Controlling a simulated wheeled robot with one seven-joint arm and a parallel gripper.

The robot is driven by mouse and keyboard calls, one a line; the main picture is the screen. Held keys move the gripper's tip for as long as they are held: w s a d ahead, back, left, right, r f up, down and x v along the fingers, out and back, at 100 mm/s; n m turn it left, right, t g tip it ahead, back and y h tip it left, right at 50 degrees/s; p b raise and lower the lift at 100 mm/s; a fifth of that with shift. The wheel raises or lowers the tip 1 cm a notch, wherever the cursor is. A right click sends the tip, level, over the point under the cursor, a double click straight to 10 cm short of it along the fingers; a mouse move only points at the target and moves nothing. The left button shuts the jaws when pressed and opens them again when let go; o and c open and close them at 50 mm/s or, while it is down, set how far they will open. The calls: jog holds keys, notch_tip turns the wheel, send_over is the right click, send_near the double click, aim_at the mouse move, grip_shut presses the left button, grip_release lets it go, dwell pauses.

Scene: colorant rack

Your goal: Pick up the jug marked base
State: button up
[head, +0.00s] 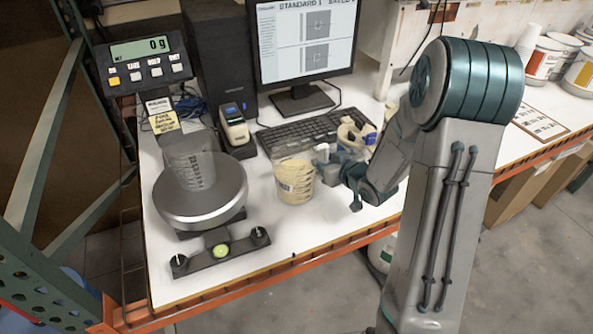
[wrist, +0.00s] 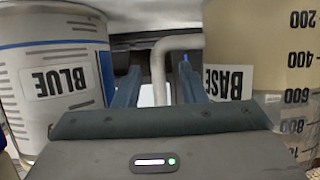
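The jug marked base is a beige translucent jug with measuring marks; it stands upright on the white bench in the head view (head: 294,184). In the wrist view, the base jug (wrist: 255,45) fills the right side, with its BASE label and numbers showing. My gripper (wrist: 160,80) is open. A pale curved handle (wrist: 160,66) shows between its two fingers, with a gap on each side; it bends toward the base jug at the top. In the head view my gripper (head: 328,160) is just right of the jug, and its fingertips are hard to make out.
A container labelled BLUE (wrist: 50,75) stands close to the left finger in the wrist view. A grey jug (head: 190,165) sits on the scale (head: 200,205), whose display (head: 140,48) reads 0 g. The keyboard (head: 300,132) and monitor (head: 305,40) are behind.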

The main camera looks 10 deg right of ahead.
jog(key=shift+w, duration=0.1)
grip_shut()
dwell(1.4)
